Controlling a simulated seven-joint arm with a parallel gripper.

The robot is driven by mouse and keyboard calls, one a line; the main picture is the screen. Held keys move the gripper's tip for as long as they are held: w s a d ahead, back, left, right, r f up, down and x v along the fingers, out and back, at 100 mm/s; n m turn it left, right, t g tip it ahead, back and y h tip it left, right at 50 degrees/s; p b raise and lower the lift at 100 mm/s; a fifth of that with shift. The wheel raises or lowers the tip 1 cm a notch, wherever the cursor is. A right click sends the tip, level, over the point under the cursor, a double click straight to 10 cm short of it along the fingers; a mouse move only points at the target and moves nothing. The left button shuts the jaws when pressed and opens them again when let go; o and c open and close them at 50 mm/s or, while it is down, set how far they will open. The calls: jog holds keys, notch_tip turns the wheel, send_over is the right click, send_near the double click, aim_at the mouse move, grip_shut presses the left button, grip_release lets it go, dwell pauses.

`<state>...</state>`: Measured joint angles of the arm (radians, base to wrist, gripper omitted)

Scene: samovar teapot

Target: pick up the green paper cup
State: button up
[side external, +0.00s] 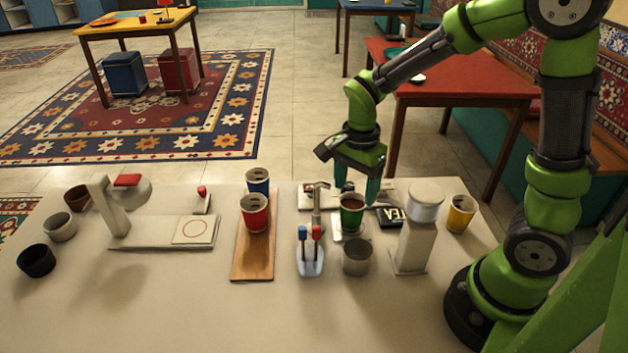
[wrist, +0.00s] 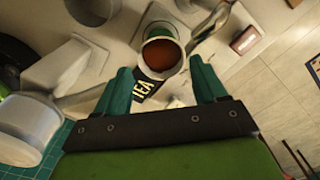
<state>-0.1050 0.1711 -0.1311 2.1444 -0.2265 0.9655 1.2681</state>
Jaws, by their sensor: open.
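The green paper cup (side external: 351,216) stands upright on a small pale base near the tap stand, with brown liquid inside. In the wrist view the cup (wrist: 162,52) shows from above, just beyond my fingertips and roughly between their lines. My gripper (side external: 357,190) is open, with its teal fingers pointing down above and behind the cup in the side view. In the wrist view the fingers of my gripper (wrist: 163,80) are spread wide with nothing between them. I cannot tell from these views whether a finger touches the cup.
A metal tap (side external: 318,205) stands close left of the cup. A pale stand with a round top (side external: 414,245) and a black TEA sign (side external: 391,217) are close right. A grey cup (side external: 357,256) is in front. Red (side external: 254,213), blue (side external: 257,181) and yellow (side external: 461,213) cups stand apart.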

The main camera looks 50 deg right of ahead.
aim_at(353, 204)
jog(key=shift+w+f, duration=0.1)
jog(key=shift+f, duration=2.65)
jog(key=c, duration=0.4)
